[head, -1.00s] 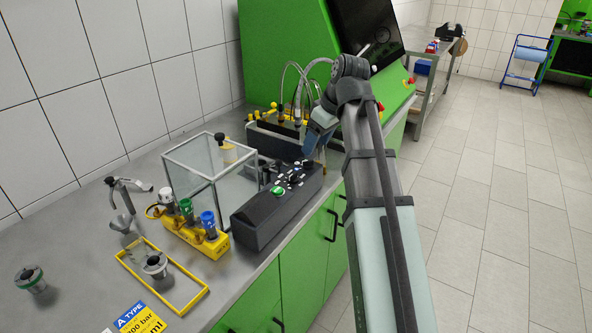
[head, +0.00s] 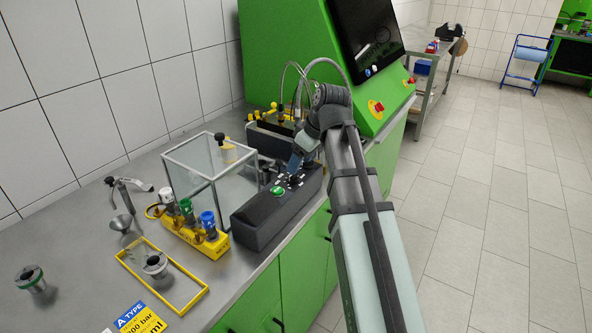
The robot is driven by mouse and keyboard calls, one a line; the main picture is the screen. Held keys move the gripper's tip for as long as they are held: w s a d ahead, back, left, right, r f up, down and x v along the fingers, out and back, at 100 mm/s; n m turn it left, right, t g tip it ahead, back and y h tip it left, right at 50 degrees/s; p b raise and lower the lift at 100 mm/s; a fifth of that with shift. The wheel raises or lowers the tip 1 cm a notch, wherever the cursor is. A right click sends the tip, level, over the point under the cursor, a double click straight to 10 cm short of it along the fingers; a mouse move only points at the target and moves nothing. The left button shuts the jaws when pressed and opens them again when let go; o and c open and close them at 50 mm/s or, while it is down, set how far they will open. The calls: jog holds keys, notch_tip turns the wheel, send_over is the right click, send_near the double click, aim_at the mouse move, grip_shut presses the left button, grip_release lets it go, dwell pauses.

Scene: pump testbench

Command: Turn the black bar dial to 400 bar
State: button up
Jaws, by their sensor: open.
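The black control box (head: 262,222) stands on the steel bench near its front edge. Its sloped top carries a green button (head: 278,190) and small dark knobs with white marks (head: 296,181). The black bar dial cannot be told apart from the other knobs at this size. My gripper (head: 294,172) points down at the top of the box, close above or at the knobs right of the green button. Its fingertips are too small to tell whether they touch a knob. The dial's reading cannot be made out.
A clear glass enclosure (head: 190,158) stands just left of the box. A yellow block with coloured valves (head: 212,246) and a yellow frame (head: 135,268) are nearer on the bench. Behind, hoses (head: 284,85) rise beside a green cabinet with a screen (head: 362,30).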

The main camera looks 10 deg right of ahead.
aim_at(294, 180)
jog(key=shift+x, duration=2.2)
jog(key=shift+c, duration=0.2)
jog(key=c, duration=1)
jog(key=m, duration=0.2)
jog(key=m+h, duration=0.1)
jog(key=m, duration=0.1)
jog(key=shift+s+a+t, duration=0.2)
jog(key=shift+t, duration=0.2)
jog(key=shift+a+m+h, duration=0.15)
jog(key=shift+m+h, duration=0.95)
jog(key=shift+m, duration=1.3)
